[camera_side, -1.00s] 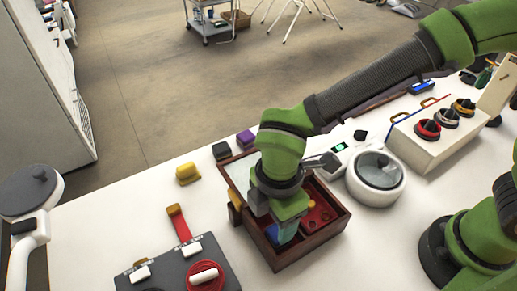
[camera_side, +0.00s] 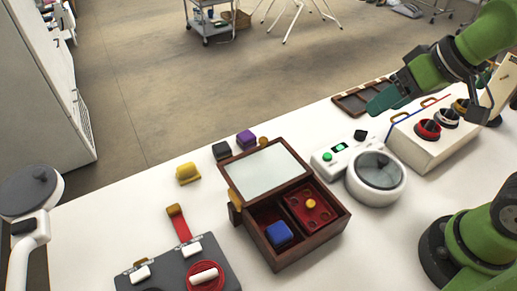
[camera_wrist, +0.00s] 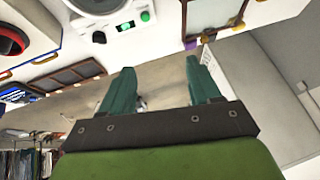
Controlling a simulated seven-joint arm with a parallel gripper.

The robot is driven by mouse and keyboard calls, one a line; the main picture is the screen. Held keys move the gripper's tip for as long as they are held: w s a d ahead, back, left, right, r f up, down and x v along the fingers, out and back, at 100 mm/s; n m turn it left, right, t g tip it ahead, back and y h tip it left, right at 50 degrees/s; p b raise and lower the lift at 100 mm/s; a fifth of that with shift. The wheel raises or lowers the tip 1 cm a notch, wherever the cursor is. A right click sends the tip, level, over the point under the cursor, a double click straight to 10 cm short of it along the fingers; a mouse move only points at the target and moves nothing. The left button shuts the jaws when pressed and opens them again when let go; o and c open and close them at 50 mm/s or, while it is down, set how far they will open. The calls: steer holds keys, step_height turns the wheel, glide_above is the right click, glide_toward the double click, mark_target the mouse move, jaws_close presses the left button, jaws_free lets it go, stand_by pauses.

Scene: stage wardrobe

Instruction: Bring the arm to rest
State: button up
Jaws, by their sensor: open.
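My gripper (camera_side: 388,100) is up at the right in the side view, above the table's far edge and clear of the things on it. In the wrist view my gripper (camera_wrist: 160,82) has its two green fingers spread apart with nothing between them. The dark wooden box (camera_side: 333,232) stands open on the white table (camera_side: 120,215), with a mirror (camera_side: 266,170) in its raised lid. A blue block (camera_side: 279,232) lies in its left compartment. A yellow knob (camera_side: 311,203) sits in the red holed insert on the right.
Right of the box are a white round device (camera_side: 377,178) and a white case with several knobs (camera_side: 432,140). A dark frame (camera_side: 352,103) lies at the far edge. Yellow (camera_side: 188,173), black (camera_side: 221,151) and purple (camera_side: 246,139) blocks stand behind the box. A grey clipboard (camera_side: 160,270) lies in front.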

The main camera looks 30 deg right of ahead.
steer(key=d+m, duration=0.1)
steer(key=s+d+m+t, duration=0.1)
steer(key=s+d+m, duration=0.1)
steer(key=shift+d+r+m+t, duration=0.2)
steer(key=shift+m+t, duration=0.1)
steer(key=shift+m, duration=0.1)
steer(key=shift+w, duration=0.1)
